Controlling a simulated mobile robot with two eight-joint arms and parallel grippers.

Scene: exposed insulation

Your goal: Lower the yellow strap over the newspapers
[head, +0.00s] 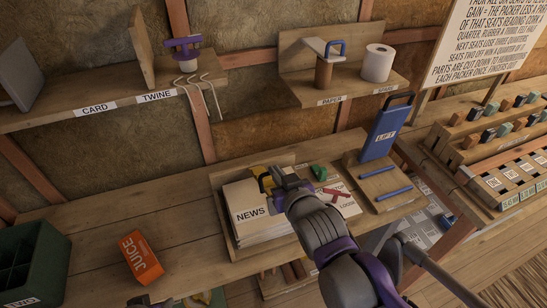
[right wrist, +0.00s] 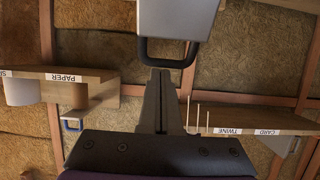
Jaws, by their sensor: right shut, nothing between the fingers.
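The newspapers (head: 247,216), a pale stack marked NEWS, lie in a wooden tray (head: 222,220) on the bench. A small yellow piece (head: 262,172), apparently the strap, shows at the back of the stack. My right gripper (head: 274,181) is close beside it, over the stack, and partly hides it; I cannot tell if they touch. In the right wrist view the fingers (right wrist: 158,98) are shut with nothing between them. A pale grey block with a dark loop (right wrist: 168,55) shows beyond them; I cannot tell what it is. A dark tip at the bottom edge may be my left gripper (head: 138,300).
An orange JUICE carton (head: 141,258) and a dark green crate (head: 32,262) stand at the left. A green piece (head: 319,172) and a red tool (head: 335,191) lie right of the stack. A blue LIFT block (head: 386,130) stands behind blue rods (head: 393,193). Shelves hang above.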

